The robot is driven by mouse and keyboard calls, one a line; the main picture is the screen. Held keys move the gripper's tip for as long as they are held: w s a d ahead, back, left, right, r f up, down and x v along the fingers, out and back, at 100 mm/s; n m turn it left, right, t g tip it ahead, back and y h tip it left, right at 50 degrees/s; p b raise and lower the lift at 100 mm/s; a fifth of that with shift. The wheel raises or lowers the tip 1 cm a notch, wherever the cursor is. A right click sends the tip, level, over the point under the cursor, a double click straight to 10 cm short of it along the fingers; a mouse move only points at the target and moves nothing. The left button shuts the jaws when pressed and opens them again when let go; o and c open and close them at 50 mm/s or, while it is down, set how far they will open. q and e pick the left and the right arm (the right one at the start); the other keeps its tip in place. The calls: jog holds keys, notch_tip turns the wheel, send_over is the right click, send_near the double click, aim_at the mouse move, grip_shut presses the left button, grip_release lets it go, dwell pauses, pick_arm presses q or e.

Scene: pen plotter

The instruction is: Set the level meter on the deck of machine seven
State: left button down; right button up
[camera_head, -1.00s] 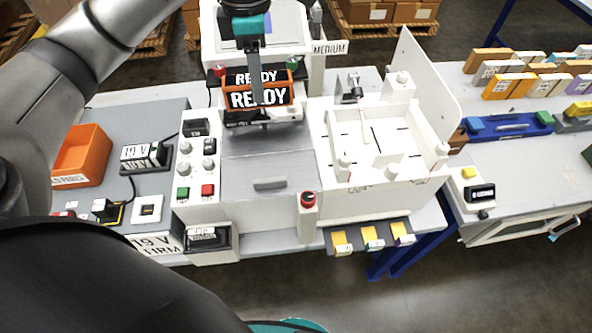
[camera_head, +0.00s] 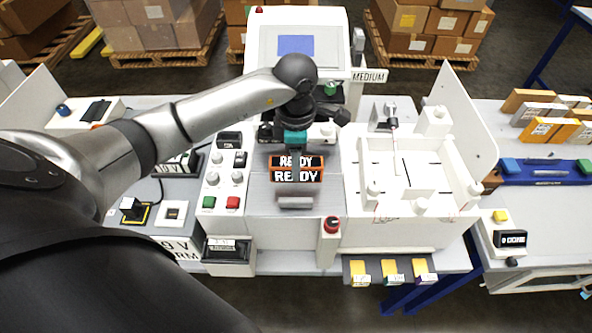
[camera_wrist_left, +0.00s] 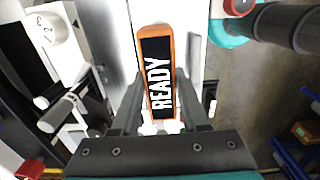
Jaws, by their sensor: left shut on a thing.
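The level meter appears to be the orange-framed box (camera_head: 297,176) with a black face reading READY. My left gripper (camera_head: 296,158) is shut on it and holds it over the grey front cover of the white machine (camera_head: 260,225). A gap beneath it cannot be judged. In the left wrist view the meter (camera_wrist_left: 157,75) sits between the fingers of my left gripper (camera_wrist_left: 160,88), its lettering running lengthwise. The white machine has an open, walled deck (camera_head: 425,178) to the right of the meter. No number seven is readable. My right gripper is not in view.
Raised corner posts and a tall side panel (camera_head: 465,120) border the open deck. A red-topped post (camera_head: 331,238) stands at the machine's front. Buttons and knobs (camera_head: 225,180) lie left of the cover. A right-hand table holds a blue tray (camera_head: 545,172) and coloured blocks.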

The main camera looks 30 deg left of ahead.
pick_arm(q)
jog(key=shift+f, duration=1.85)
jog(key=shift+f, duration=0.15)
jog(key=shift+c, duration=2.1)
grip_release()
notch_tip(320, 180, up, 12)
jog(key=shift+r+b, duration=0.2)
jog(key=shift+b, duration=0.3)
